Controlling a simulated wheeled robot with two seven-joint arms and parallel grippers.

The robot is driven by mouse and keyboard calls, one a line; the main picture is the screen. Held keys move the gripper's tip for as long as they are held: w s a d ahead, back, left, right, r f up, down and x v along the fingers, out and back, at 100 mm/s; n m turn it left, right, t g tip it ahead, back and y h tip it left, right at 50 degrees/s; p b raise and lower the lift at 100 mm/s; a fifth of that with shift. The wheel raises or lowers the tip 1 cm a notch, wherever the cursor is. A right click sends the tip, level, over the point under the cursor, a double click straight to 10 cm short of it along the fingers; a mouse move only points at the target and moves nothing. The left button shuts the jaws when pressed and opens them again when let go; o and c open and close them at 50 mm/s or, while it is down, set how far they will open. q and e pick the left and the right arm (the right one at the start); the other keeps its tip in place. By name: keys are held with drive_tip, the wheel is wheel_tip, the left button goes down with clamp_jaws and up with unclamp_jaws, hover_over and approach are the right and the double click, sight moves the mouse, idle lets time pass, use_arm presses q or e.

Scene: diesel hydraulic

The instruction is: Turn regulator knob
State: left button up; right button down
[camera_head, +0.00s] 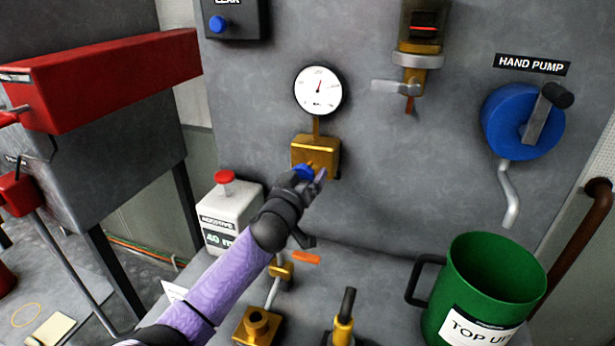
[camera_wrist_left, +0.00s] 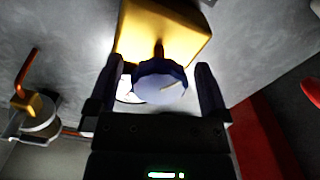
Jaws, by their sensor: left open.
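The regulator is a brass block (camera_head: 317,153) on the grey wall panel, below a round white gauge (camera_head: 318,90). Its blue knob (camera_head: 303,173) faces me, partly hidden by my left gripper. My left gripper (camera_head: 312,178) is at the knob, its arm coming in from the lower left. In the left wrist view the knob (camera_wrist_left: 160,82) sits between the two open fingers, below the brass block (camera_wrist_left: 165,35). A gap shows between the knob and the right finger; the left finger is very close to it, and contact is unclear. My right gripper is not in view.
A white bottle with a red cap (camera_head: 232,212) stands left of my left arm. A green jug (camera_head: 490,285) and a blue hand pump (camera_head: 522,120) are at the right. A valve with an orange lever (camera_head: 305,257) is below the gripper. A red box (camera_head: 105,80) is at the left.

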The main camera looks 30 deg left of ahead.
use_arm(q)
drive_tip(key=shift+x, duration=0.9)
drive_tip(key=c, duration=1.2)
drive_tip(key=shift+c, duration=0.2)
drive_tip(key=m+p, duration=0.1)
drive_tip(key=m, duration=0.3)
drive_tip(key=shift+a, duration=0.1)
drive_tip(key=m, duration=0.3)
drive_tip(key=shift+m+p, duration=0.3)
drive_tip(key=m, duration=0.4)
drive_tip(key=shift+a+p, duration=0.1)
drive_tip(key=shift+p, duration=0.25)
drive_tip(key=shift+r+m, duration=0.1)
drive_tip(key=shift+m, duration=2.4)
